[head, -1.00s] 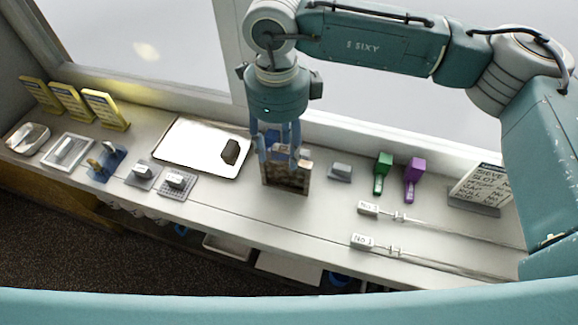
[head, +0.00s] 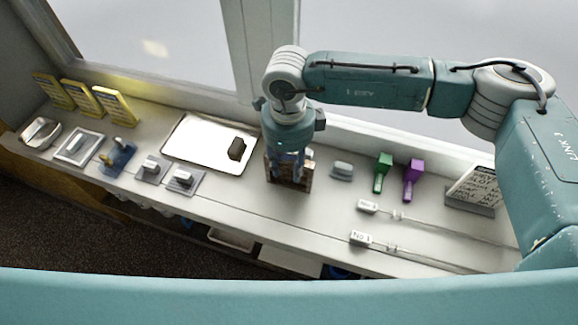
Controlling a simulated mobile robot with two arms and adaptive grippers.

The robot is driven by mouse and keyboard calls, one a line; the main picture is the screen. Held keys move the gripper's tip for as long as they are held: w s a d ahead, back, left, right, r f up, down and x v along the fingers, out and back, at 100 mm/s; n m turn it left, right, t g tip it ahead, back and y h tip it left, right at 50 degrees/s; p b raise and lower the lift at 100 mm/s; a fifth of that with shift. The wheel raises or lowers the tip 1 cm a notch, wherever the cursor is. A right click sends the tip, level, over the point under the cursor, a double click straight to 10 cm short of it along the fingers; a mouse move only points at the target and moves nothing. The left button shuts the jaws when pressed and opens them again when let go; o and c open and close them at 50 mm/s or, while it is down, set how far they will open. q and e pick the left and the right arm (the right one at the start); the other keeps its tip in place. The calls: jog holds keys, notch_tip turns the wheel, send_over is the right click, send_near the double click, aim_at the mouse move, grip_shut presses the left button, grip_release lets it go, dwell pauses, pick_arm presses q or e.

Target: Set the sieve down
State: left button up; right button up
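The sieve (head: 290,184) looks like a brown-framed, mottled panel in the middle of the counter. My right gripper (head: 288,166) is right over it, pointing down, with its fingers around the sieve's upper part. It appears shut on the sieve; the fingers and the gripper body hide the top of it. The sieve's lower edge is at or very near the counter top; I cannot tell whether it touches. My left gripper is not in view.
Left of the sieve is a white tray (head: 200,147) with a dark block (head: 237,149). A grey block (head: 342,170), green (head: 382,170) and purple (head: 413,178) tools, and a sign (head: 474,188) stand right. Counter (head: 300,215) in front is clear.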

grip_shut()
jog(key=shift+r, duration=0.15)
